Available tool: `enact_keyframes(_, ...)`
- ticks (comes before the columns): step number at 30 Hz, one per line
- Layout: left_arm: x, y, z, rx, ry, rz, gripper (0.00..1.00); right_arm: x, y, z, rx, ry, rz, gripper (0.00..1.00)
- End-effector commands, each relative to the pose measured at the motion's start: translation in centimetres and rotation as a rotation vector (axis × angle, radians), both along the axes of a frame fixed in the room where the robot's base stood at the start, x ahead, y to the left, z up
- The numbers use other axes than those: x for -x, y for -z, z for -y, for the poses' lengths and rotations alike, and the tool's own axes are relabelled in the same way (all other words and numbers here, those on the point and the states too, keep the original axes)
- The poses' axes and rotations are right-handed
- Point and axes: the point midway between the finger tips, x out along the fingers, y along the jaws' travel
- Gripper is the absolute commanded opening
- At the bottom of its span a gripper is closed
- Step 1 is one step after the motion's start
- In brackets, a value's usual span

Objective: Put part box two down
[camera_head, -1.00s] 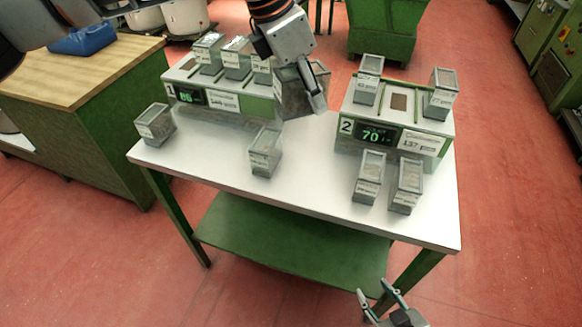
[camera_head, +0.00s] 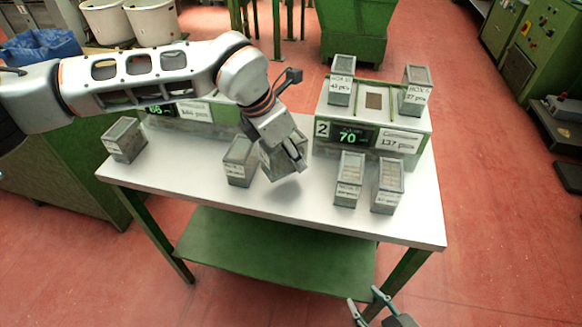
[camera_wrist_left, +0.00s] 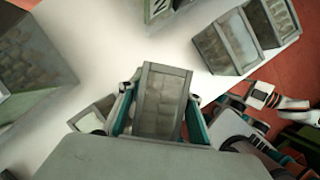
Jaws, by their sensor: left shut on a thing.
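My left gripper (camera_head: 290,165) is shut on a grey, clear-sided part box (camera_head: 272,160), over the white table between scale 1 and scale 2. In the left wrist view the held box (camera_wrist_left: 162,100) sits between teal finger pads. The gripper partly hides it in the head view, and I cannot tell whether its base touches the table. My right gripper (camera_head: 368,306) is open and empty, low at the front edge of the table.
Scale 2 (camera_head: 343,135) reads 70 and carries two boxes. Two boxes (camera_head: 348,180) (camera_head: 387,186) stand in front of it. Another box (camera_head: 240,160) stands close left of the held one, and one (camera_head: 123,140) at the table's left. The front middle of the white table (camera_head: 300,212) is clear.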

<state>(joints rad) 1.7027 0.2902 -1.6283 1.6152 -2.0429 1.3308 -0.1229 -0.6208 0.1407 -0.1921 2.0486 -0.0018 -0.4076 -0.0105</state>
Motion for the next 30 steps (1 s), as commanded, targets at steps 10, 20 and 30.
enact_keyframes(10,0.1,3.8,0.0,-0.001,0.001,-0.003,0.11,-0.2,0.1,0.1,0.002,0.000,0.006,0.40)
enact_keyframes(20,0.0,4.4,0.0,0.001,0.001,0.001,0.11,-0.3,0.0,0.1,0.004,0.000,0.007,0.40)
enact_keyframes(30,0.0,4.7,0.0,0.000,0.001,0.000,0.51,-0.2,0.2,0.2,0.005,0.000,0.004,0.40)
